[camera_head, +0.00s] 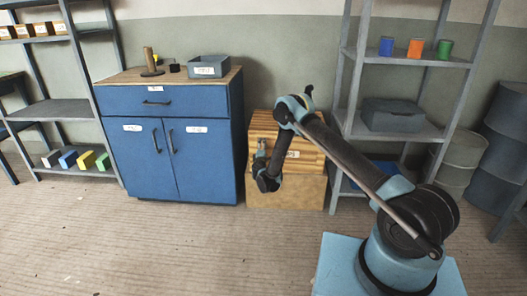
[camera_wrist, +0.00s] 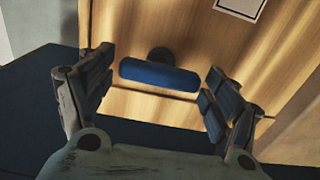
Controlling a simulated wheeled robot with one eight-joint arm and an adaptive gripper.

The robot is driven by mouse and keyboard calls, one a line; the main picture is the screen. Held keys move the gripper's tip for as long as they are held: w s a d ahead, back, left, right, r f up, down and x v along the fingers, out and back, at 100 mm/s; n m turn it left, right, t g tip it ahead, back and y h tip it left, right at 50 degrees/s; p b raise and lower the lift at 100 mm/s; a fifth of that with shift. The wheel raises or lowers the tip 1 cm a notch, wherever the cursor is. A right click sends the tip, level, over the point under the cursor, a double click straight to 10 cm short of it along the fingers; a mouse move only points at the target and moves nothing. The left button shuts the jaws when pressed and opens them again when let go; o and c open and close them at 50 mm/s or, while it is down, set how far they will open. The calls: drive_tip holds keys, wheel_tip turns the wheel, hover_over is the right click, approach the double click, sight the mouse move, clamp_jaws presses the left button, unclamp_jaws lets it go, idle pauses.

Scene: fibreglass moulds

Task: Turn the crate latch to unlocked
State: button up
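The wooden crate (camera_head: 308,145) stands on the floor between the blue cabinet and the right shelf, partly hidden by my arm. In the wrist view its wooden face (camera_wrist: 215,50) fills the upper middle. The latch (camera_wrist: 158,75) is a dark blue bar on a round dark pivot, lying nearly level with its right end a little lower. My gripper (camera_wrist: 157,90) is open, with one finger on each side of the bar's ends. I see gaps between fingers and bar, and nothing is held. In the head view my gripper is at the crate's left front, small and partly hidden by my wrist.
A blue cabinet (camera_head: 178,150) stands close to the crate's left, with a grey bin (camera_head: 208,67) on top. A grey shelf (camera_head: 400,128) stands at the right, holding a grey box (camera_head: 390,115). The floor (camera_head: 150,245) in front is clear.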

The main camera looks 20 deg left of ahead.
drive_tip(key=shift+d, duration=0.1)
drive_tip(key=v, duration=0.7)
drive_tip(key=shift+s, duration=0.2)
drive_tip(key=shift+s+d, duration=0.1)
idle(0.4)
